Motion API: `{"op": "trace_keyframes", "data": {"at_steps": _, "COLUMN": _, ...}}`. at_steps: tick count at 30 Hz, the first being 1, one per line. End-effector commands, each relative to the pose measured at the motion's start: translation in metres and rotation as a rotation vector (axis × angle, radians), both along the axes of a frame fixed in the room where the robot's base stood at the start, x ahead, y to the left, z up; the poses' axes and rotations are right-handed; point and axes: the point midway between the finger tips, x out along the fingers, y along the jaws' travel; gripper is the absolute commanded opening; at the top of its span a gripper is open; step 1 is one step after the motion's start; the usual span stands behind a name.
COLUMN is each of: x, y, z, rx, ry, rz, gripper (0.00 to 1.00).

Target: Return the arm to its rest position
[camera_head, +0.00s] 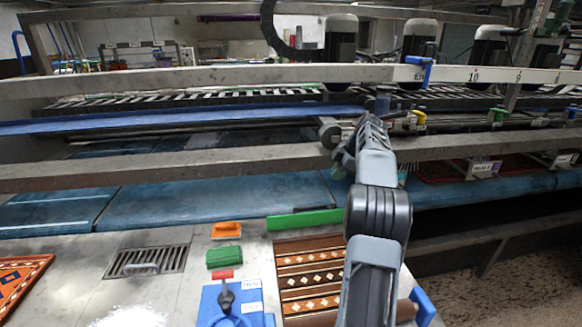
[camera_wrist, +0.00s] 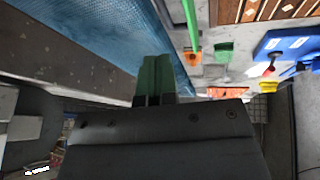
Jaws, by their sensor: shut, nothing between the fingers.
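My arm rises from the lower right of the head view and reaches forward over the worktop to the grey beams of the machine. My gripper (camera_head: 338,138) is at its far end, close to the lower beam (camera_head: 230,160); whether it touches the beam I cannot tell. In the wrist view my gripper (camera_wrist: 154,64) shows as two closed fingers with green tips. It is shut and empty, with the blue belt (camera_wrist: 120,35) beyond it.
On the worktop are a patterned rug (camera_head: 306,268), a green bar (camera_head: 305,220), an orange brush (camera_head: 227,230), a green brush (camera_head: 223,257) and a blue box with a knob (camera_head: 210,305). A drain grate (camera_head: 165,260) lies left. Beams and motors (camera_head: 418,40) crowd the back.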

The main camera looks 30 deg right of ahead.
Motion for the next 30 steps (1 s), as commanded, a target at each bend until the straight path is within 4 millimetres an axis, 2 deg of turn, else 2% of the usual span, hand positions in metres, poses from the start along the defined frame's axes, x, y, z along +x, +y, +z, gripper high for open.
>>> {"op": "trace_keyframes", "data": {"at_steps": 7, "x": -0.001, "y": -0.001, "z": 0.002, "rx": 0.009, "ry": 0.007, "rz": -0.024, "gripper": 0.0}}
{"op": "trace_keyframes", "data": {"at_steps": 11, "x": 0.002, "y": -0.005, "z": 0.002, "rx": 0.038, "ry": 0.031, "rz": -0.161, "gripper": 0.0}}
{"op": "trace_keyframes", "data": {"at_steps": 14, "x": 0.0, "y": -0.009, "z": -0.02, "rx": 0.089, "ry": 0.102, "rz": -0.362, "gripper": 0.0}}
{"op": "trace_keyframes", "data": {"at_steps": 15, "x": -0.004, "y": -0.01, "z": -0.034, "rx": 0.115, "ry": 0.147, "rz": -0.458, "gripper": 0.0}}
{"op": "trace_keyframes", "data": {"at_steps": 17, "x": -0.013, "y": -0.006, "z": -0.049, "rx": 0.144, "ry": 0.208, "rz": -0.607, "gripper": 0.0}}
{"op": "trace_keyframes", "data": {"at_steps": 20, "x": -0.025, "y": 0.019, "z": -0.062, "rx": 0.17, "ry": 0.29, "rz": -0.825, "gripper": 0.0}}
{"op": "trace_keyframes", "data": {"at_steps": 23, "x": -0.038, "y": 0.055, "z": -0.068, "rx": 0.173, "ry": 0.345, "rz": -0.999, "gripper": 0.0}}
{"op": "trace_keyframes", "data": {"at_steps": 30, "x": -0.084, "y": 0.159, "z": -0.075, "rx": 0.143, "ry": 0.381, "rz": -1.262, "gripper": 0.0}}
